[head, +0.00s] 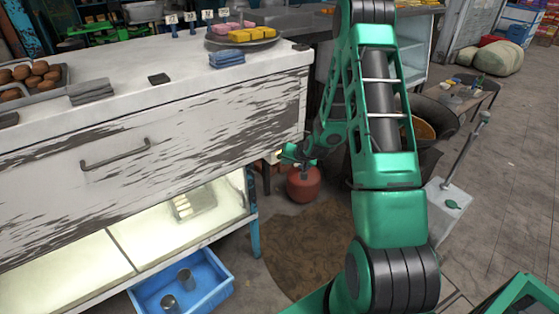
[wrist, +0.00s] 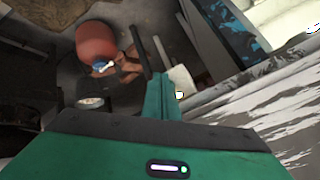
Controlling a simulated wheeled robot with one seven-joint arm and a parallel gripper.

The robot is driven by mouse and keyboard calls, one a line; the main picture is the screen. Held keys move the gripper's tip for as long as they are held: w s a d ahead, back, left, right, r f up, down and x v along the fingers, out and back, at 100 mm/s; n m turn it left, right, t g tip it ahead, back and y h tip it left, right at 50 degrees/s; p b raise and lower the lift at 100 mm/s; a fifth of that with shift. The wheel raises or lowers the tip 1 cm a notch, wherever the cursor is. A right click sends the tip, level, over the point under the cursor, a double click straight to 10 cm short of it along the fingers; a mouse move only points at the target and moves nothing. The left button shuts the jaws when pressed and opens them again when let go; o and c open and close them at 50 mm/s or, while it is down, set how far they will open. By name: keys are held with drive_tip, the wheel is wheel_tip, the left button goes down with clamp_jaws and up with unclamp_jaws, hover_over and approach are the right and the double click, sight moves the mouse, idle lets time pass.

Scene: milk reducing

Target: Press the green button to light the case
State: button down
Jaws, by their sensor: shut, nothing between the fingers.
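The white, worn counter (head: 190,125) has a glass case (head: 180,225) below it, and the inside of the case looks bright. At the counter's right end, a small pale box (wrist: 181,78) with a small yellowish glowing spot (wrist: 180,95) shows in the wrist view. I cannot make out a clearly green button; the fingers may hide it. My gripper (head: 287,153) is shut and empty, close beside that end of the counter. In the wrist view its fingers (wrist: 158,82) are together just left of the glowing spot. I cannot tell whether they touch the box.
A red gas cylinder (head: 303,184) stands on the floor below my gripper; it also shows in the wrist view (wrist: 96,42). A blue crate (head: 205,285) with metal cups is under the case. A plate (head: 240,41) of yellow and pink blocks sits on the counter.

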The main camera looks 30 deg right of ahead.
drive_tip(key=shift+s, duration=0.25)
drive_tip(key=s, duration=0.6)
drive_tip(key=shift+d, duration=0.35)
drive_tip(key=shift+r, duration=0.1)
idle(0.4)
drive_tip(key=s+a+r+n+g, duration=0.2)
drive_tip(key=s+r+g, duration=0.3)
drive_tip(key=s+r, duration=1.1)
drive_tip(key=s+a+r+g, duration=0.1)
drive_tip(key=s+r, duration=0.2)
drive_tip(key=s, duration=0.4)
drive_tip(key=s+a+r+g, duration=0.1)
drive_tip(key=s+a+r, duration=0.1)
drive_tip(key=s+r, duration=0.2)
drive_tip(key=s+a+r+m+g, duration=0.1)
drive_tip(key=s+r, duration=0.3)
drive_tip(key=s, duration=0.6)
drive_tip(key=shift+s+a+g, duration=0.25)
drive_tip(key=shift+a+g, duration=0.15)
